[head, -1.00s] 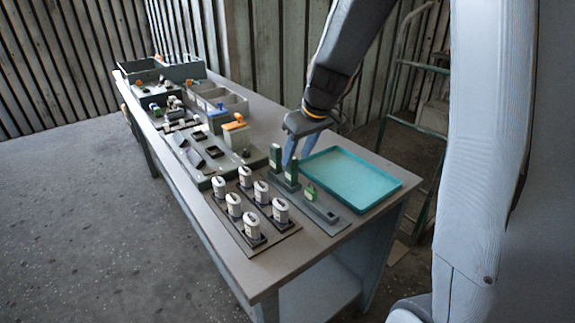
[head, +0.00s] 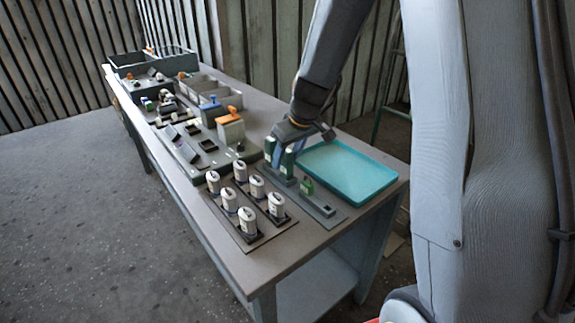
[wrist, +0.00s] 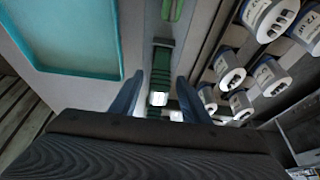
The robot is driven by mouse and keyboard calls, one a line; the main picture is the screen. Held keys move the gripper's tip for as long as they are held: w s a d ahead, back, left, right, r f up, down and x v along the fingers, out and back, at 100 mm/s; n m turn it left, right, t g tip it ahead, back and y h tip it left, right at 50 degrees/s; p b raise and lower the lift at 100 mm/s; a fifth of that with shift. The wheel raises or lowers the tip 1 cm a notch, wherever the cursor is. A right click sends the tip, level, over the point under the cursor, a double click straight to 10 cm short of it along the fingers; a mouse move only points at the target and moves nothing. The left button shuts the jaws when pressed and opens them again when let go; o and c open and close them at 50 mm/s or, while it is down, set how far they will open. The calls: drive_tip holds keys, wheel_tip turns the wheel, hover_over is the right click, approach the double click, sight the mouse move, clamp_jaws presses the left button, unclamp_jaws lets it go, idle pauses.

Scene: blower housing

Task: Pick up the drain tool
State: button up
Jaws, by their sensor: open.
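Green tools stand in a grey rack strip (head: 325,209) on the bench. I cannot read which one is the drain tool. A tall green tool (head: 287,164) stands mid-rack, another (head: 269,149) at its far end, and a shorter green piece (head: 307,186) nearer the front. My gripper (head: 286,153) is open and low over the rack's far part. In the wrist view, a green tool with a white end (wrist: 161,67) lies between the two blue fingers (wrist: 157,84), apart from both. The shorter green piece (wrist: 172,10) shows at the top edge. My gripper body hides the lower part.
A teal tray (head: 348,171) lies close to the right of the rack. Several white labelled canisters (head: 248,220) stand in holders on the left. Farther back are a fixture plate with small parts, an orange-handled block (head: 230,127) and grey bins (head: 215,93).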

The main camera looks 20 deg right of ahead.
drive_tip(key=shift+x, duration=1.5)
drive_tip(key=shift+w, duration=0.1)
drive_tip(key=shift+r, duration=0.1)
drive_tip(key=c, duration=1)
drive_tip(key=shift+o, duration=0.2)
